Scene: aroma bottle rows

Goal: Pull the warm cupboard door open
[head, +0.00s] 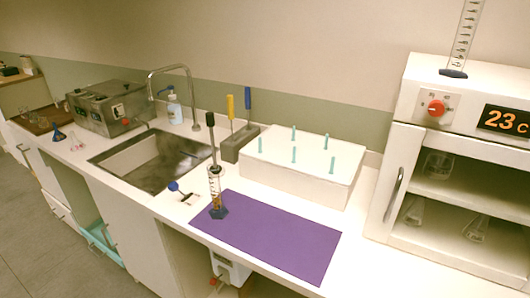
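The warm cupboard (463,76) stands on the counter at the right of the head view, cut off by the picture's right edge. Its display (505,121) reads 23 c, next to a red knob (436,108). A vertical bar handle (394,192) is on the white left strip of the cupboard's front. The door looks shut, with a clear pane, though the pane itself is hard to make out. A flask (438,165) on the upper shelf and two below show inside. Neither gripper is in view.
A measuring cylinder (454,72) stands on the cupboard top. Left of the cupboard are a white box with green pegs (305,190) and a purple mat (275,243) with a cylinder (216,196) on it. Bare counter (372,262) lies before the cupboard's left side.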

